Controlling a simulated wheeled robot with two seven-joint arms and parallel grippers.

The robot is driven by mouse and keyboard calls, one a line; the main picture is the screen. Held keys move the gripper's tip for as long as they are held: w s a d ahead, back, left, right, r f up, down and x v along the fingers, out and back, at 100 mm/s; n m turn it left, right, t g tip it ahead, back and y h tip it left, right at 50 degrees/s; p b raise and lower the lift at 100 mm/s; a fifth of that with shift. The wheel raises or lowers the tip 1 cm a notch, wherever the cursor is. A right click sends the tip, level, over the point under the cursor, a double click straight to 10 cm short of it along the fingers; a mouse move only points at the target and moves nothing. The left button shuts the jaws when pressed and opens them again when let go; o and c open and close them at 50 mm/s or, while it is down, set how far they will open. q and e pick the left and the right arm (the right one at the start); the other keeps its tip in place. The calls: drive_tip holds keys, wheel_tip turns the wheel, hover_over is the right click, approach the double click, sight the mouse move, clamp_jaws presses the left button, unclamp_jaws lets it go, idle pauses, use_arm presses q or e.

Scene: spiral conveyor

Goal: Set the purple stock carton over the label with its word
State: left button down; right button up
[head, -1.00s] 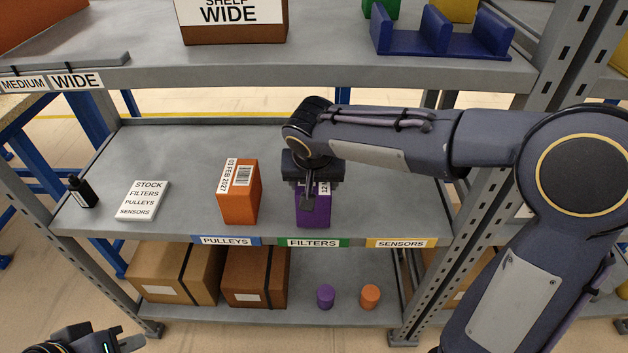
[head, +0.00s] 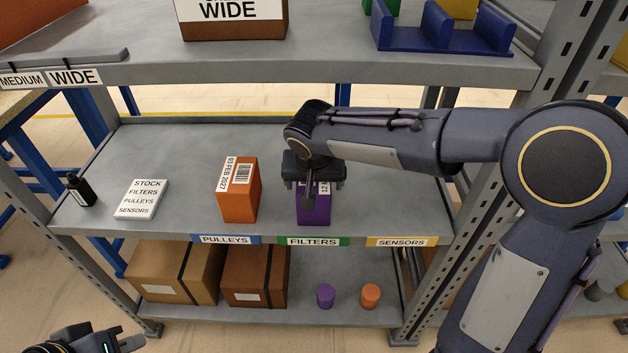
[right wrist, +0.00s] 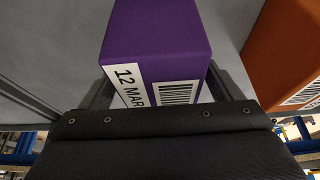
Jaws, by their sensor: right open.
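The purple stock carton (head: 314,208) stands upright on the middle shelf, behind the green FILTERS label (head: 313,242). In the right wrist view the carton (right wrist: 155,45) shows a white "12 MAR" date label and a barcode. My right gripper (head: 313,192) is at the carton from above, open, with a finger on each side of it; contact cannot be told. It hides the carton's upper part in the head view. The blue PULLEYS label (head: 226,240) and yellow SENSORS label (head: 401,242) are on the same shelf edge. My left gripper (head: 125,338) is low at the left, its jaws unclear.
An orange carton (head: 239,192) stands left of the purple one and also shows in the right wrist view (right wrist: 290,60). A white STOCK list sign (head: 142,199) and a black bottle (head: 81,191) are further left. The shelf (head: 390,215) is bare above SENSORS. An upper shelf (head: 330,76) overhangs.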

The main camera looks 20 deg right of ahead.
drive_tip(key=shift+r, duration=0.3)
drive_tip(key=s+a, duration=0.3)
drive_tip(key=s, duration=0.9)
drive_tip(key=s+d+n+t+y, duration=0.1)
drive_tip(key=s+d+y, duration=0.4)
drive_tip(key=s+d, duration=0.4)
drive_tip(key=s, duration=0.4)
drive_tip(key=shift+s+d+f, duration=0.15)
drive_tip(key=shift+d+f, duration=0.05)
drive_tip(key=shift+d, duration=0.2)
drive_tip(key=shift+r+n, duration=0.15)
drive_tip(key=shift+n, duration=0.15)
wheel_tip(320, 180, up, 17)
drive_tip(key=p, duration=1.7)
